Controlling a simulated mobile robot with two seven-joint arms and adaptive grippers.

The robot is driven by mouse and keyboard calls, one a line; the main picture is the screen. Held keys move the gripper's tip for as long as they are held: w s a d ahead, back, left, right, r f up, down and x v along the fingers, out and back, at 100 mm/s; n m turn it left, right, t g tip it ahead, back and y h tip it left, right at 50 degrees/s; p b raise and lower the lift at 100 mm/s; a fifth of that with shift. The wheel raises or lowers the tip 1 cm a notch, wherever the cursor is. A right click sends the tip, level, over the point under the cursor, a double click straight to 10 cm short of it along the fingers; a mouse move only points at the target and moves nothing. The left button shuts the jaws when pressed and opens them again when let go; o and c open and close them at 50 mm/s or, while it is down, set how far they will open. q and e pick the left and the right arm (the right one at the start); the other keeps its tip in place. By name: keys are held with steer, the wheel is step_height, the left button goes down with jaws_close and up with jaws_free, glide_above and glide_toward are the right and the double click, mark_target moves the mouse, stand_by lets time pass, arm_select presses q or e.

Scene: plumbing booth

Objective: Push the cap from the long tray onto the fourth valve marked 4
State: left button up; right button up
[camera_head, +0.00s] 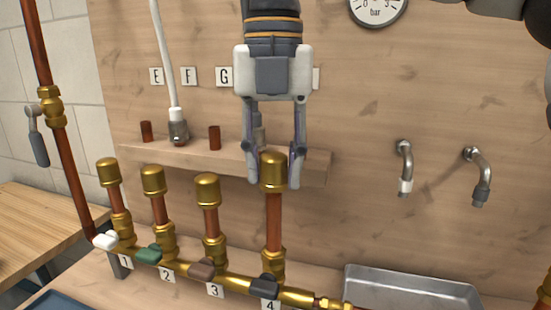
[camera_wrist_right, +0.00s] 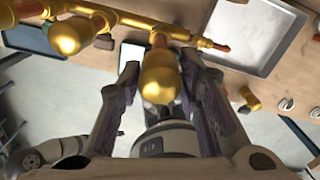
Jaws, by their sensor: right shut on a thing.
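The brass cap (camera_head: 273,172) is at the top of the copper pipe (camera_head: 273,222) of the fourth valve (camera_head: 266,287), marked 4. It looks upright and in line with the pipe; how deep it sits cannot be told. My right gripper (camera_head: 274,181) comes from above, with one finger on each side of the cap, shut on it. The wrist view shows the cap (camera_wrist_right: 158,80) between the fingers (camera_wrist_right: 159,70), with the pipe end beyond it. Valves 1, 2 and 3 carry brass caps (camera_head: 108,172), (camera_head: 153,180), (camera_head: 207,189). My left gripper is not in view.
A wooden shelf (camera_head: 315,168) runs behind the gripper, holding short copper pieces (camera_head: 214,138) and a white hose end (camera_head: 178,128). A grey metal tray (camera_head: 415,285) lies at lower right. Two bent spouts (camera_head: 404,165), (camera_head: 480,175) stick out of the wall.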

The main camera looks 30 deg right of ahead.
steer(key=shift+f, duration=2.4)
steer(key=o, duration=1.2)
steer(key=shift+o, duration=0.2)
steer(key=shift+r, duration=0.1)
step_height(320, 180, up, 12)
steer(key=shift+f, duration=0.1)
step_height(320, 180, up, 6)
glide_above(274, 194)
